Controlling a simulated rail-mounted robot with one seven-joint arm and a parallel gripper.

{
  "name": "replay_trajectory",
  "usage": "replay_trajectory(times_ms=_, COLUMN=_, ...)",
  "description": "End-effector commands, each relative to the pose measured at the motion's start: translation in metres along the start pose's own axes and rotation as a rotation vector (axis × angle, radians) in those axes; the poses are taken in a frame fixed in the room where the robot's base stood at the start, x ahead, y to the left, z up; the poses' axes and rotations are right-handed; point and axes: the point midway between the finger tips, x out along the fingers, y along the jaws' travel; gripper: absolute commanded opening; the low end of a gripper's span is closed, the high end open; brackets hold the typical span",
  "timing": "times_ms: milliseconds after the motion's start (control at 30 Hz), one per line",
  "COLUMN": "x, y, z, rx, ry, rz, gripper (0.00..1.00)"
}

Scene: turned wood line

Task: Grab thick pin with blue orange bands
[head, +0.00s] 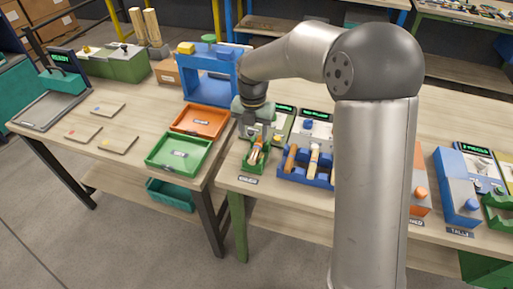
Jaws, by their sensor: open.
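Several turned wooden pins (256,152) lie in a small green bin (245,163) near the front left of the right-hand table. Some show orange and pale parts, but their bands are too small to read, so I cannot tell which one is the thick pin with blue and orange bands. My gripper (257,137) is open, pointing down just above this bin, and partly hides its back. I cannot tell whether the fingers touch a pin.
Small machines with green displays (316,115) stand close behind the bins. On the left table are a green tray (178,155), an orange tray (200,121), a blue frame (208,90) and flat wooden plates (118,144). My arm hides the table's middle right.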

Motion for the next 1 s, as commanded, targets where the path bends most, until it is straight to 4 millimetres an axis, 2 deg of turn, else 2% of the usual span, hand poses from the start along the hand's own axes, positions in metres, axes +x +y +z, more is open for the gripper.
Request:
replay_trajectory(times_ms=267, x=0.021, y=-0.002, z=-0.002, rx=0.001, ry=0.002, rz=-0.002, gripper=0.51)
replay_trajectory(times_ms=433, x=0.044, y=-0.008, z=-0.01, rx=0.0, ry=0.002, rz=-0.003, gripper=0.51)
replay_trajectory(times_ms=600, x=0.064, y=-0.008, z=-0.009, rx=0.0, ry=0.001, rz=-0.001, gripper=0.51)
replay_trajectory(times_ms=867, x=0.068, y=-0.008, z=-0.009, rx=0.001, ry=-0.001, rz=0.0, gripper=0.51)
replay_trajectory(times_ms=967, x=0.067, y=-0.008, z=-0.009, rx=0.001, ry=-0.001, rz=0.0, gripper=0.26)
replay_trajectory(times_ms=1000, x=0.067, y=-0.008, z=-0.009, rx=0.001, ry=-0.001, rz=0.0, gripper=0.15)
